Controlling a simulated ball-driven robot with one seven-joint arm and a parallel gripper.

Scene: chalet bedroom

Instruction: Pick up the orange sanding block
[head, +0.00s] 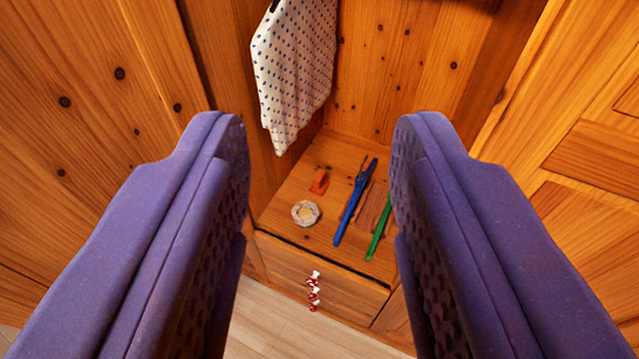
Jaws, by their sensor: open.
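The orange sanding block (319,182) is small and lies on the wooden wardrobe floor (285,195), toward the back left of that surface. It shows in the gap between my fingers, far beyond their tips. My gripper (320,135) has two purple padded fingers spread wide, with nothing between them. No part of the block is hidden by the fingers.
A pale round roll (305,213) lies just in front of the block. Blue pliers (353,203), a brown piece (372,206) and a green tool (380,230) lie to its right. A dotted white cloth (292,70) hangs above. A drawer (335,289) with a red-white handle (314,291) is below.

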